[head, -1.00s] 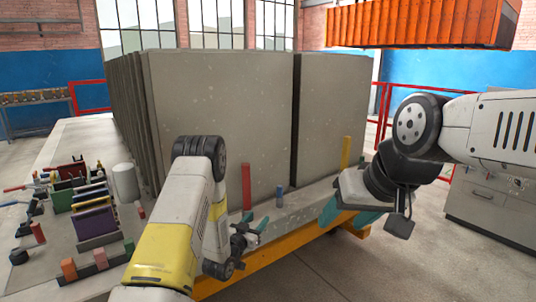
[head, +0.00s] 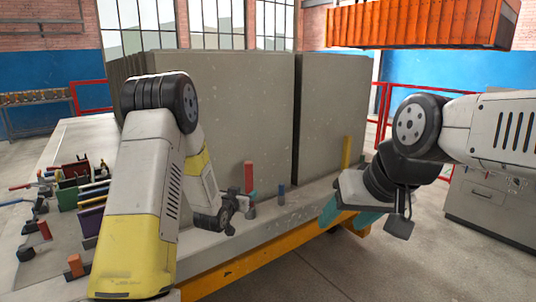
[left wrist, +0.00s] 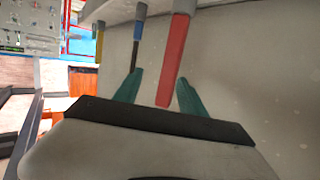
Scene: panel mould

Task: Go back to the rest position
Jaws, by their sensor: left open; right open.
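My left gripper (head: 246,201) is open at the front edge of the grey panel mould (head: 222,130). In the head view it overlaps the foot of an upright red bar (head: 249,174). In the left wrist view the red bar (left wrist: 174,60) shows between the two teal fingers (left wrist: 158,88). I cannot tell whether the fingers reach around it or stay short of it. Nothing is seen held. My right gripper (head: 347,208) is open and empty, in front of the mould's right part. Its teal fingers point down and left.
A blue pin (head: 281,194) and a yellow bar (head: 346,152) stand on the mould's front ledge. A table at left carries several tools and blocks (head: 85,195). An orange ribbed unit (head: 420,24) hangs at upper right. A grey cabinet (head: 490,205) stands at right.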

